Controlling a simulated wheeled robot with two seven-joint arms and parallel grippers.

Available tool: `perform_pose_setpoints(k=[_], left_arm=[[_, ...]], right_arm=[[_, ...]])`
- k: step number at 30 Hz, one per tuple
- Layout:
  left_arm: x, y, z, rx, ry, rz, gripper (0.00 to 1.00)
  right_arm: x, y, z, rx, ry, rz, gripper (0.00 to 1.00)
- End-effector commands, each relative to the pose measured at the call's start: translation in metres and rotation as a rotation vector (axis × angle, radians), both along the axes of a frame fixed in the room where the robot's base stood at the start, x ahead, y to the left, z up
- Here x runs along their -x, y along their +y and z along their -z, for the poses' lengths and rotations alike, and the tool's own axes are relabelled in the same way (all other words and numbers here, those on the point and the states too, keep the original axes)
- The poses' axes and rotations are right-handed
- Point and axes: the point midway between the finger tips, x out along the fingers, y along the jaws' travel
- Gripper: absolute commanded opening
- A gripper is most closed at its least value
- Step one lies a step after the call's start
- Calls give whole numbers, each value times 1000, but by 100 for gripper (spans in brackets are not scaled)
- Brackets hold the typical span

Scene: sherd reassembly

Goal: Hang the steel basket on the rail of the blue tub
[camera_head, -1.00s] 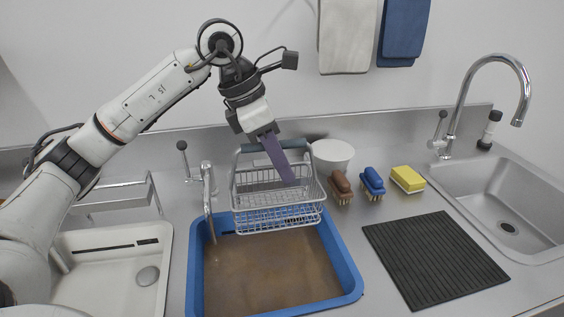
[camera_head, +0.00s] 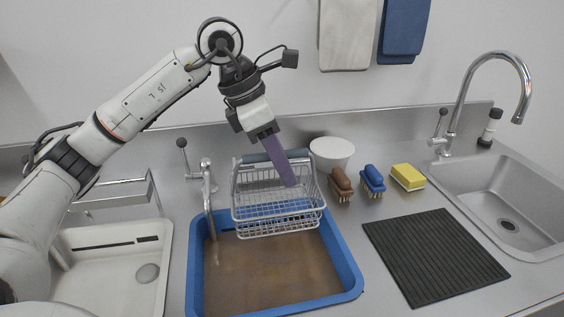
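The steel wire basket (camera_head: 277,215) is at the back of the blue tub (camera_head: 345,262), upright and overlapping the tub's back rail. I cannot tell whether it is hooked on the rail or just above it. Its grey-blue handle grip (camera_head: 252,158) spans the top. My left gripper (camera_head: 288,181) comes down from above, its purple finger crossing the handle and reaching into the basket. The fingers line up as one slab, so their gap is hidden. My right gripper is out of view.
The tub holds brownish water. A faucet (camera_head: 207,190) stands at its back left, a white bowl (camera_head: 332,152) behind the basket. Brown (camera_head: 341,184) and blue (camera_head: 373,179) brushes and a yellow sponge (camera_head: 408,177) lie to the right. A black ribbed mat (camera_head: 435,258) lies beside a sink.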

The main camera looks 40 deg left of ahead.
Motion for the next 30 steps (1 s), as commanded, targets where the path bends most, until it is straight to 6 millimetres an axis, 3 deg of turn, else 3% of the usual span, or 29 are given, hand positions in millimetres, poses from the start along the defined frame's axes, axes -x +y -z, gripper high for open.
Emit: perform_pose_setpoints(k=[8, 21, 30], left_arm=[[2, 2, -7, 0, -1, -1, 35], [25, 21, -81, 1, -4, -1, 35], [30, 26, -96, -1, 1, 0, 35]], right_arm=[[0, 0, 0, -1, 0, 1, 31], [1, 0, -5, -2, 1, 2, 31], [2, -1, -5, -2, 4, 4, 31]])
